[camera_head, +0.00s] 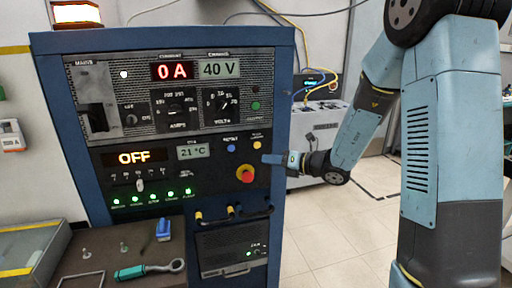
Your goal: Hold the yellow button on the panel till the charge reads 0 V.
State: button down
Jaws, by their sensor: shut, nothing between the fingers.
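The blue cabinet panel (180,125) faces me. The yellow button (257,145) is at the panel's right side, under a small label too fine to read. The charge display (219,69) at the upper right of the panel reads 40 V. My gripper (267,158) comes in from the right, shut and empty. Its tip is just below and to the right of the yellow button. I cannot tell whether it touches the panel, but it does not cover the button.
A red knob (245,174) on a yellow base sits just below my gripper's tip, and a blue button (231,148) is to the left. Other displays read 0 A, OFF and 21 °C. A bench (90,265) with tools stands at the lower left.

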aim_at(257, 145)
jog(key=shift+w+a, duration=0.3)
jog(key=shift+w, duration=0.85)
jog(key=shift+w+a, duration=0.35)
jog(key=shift+w, duration=0.75)
jog(key=shift+w+a, duration=0.3)
jog(key=shift+w, duration=0.85)
jog(key=shift+w, duration=0.15)
jog(key=shift+w+a, duration=0.15)
jog(key=shift+w, duration=0.1)
jog(key=shift+w+a, duration=0.1)
jog(key=shift+w, duration=0.25)
dwell(3.8)
